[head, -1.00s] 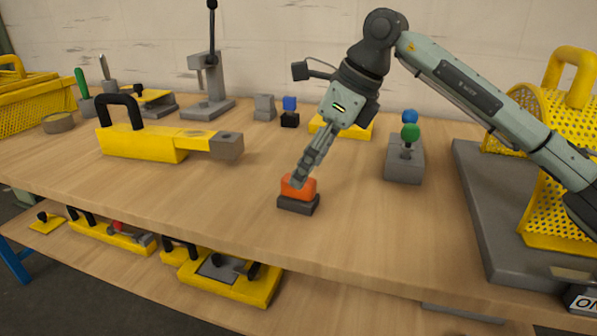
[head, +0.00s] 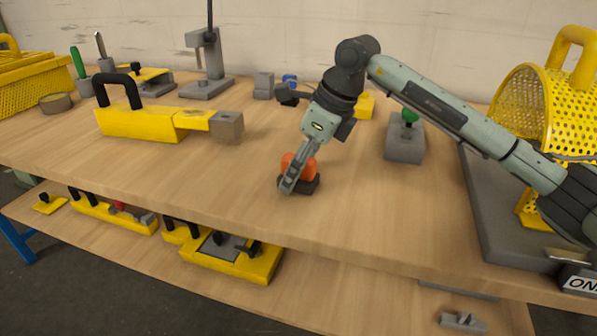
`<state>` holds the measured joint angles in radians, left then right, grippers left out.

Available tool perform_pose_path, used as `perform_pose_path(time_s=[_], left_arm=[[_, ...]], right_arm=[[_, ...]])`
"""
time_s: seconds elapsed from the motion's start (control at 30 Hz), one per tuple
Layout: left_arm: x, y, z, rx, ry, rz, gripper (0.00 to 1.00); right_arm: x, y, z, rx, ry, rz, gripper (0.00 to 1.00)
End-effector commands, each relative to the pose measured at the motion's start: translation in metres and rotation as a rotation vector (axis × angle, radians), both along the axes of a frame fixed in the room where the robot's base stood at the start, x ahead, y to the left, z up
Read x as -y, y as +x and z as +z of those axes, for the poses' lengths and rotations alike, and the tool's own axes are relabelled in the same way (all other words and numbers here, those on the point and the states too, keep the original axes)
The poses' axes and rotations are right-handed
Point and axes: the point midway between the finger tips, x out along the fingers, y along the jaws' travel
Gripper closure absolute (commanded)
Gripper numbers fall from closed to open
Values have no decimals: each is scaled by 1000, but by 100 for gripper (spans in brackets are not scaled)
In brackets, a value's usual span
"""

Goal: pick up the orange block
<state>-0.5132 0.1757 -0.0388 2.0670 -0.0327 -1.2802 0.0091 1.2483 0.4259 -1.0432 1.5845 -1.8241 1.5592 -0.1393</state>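The fingertips reach down to the level of the dark base. Only a narrow side of the fingers shows, so I cannot tell whether they are open or shut, or whether they touch the block. My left gripper is not in view.
A yellow tool with a black handle (head: 140,121) lies to the left on the table (head: 215,185). A grey box with a green knob (head: 404,145) stands to the right. A yellow mesh guard (head: 520,110) is at the far right. The table left of the block is clear.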

Motion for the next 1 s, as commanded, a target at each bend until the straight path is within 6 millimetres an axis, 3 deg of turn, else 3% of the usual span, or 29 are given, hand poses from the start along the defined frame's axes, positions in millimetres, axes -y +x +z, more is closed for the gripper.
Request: perform_pose_path(time_s=[0.07, 0.47, 0.77, 1.0], left_arm=[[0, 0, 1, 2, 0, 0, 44], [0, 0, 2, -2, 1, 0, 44], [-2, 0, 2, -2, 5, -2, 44], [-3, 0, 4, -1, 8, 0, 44]], right_arm=[[0, 0, 0, 0, 0, 0, 44], [0, 0, 1, 0, 1, 0, 93], [0, 0, 4, 2, 1, 0, 93], [0, 1, 31, 5, 1, -2, 93]])
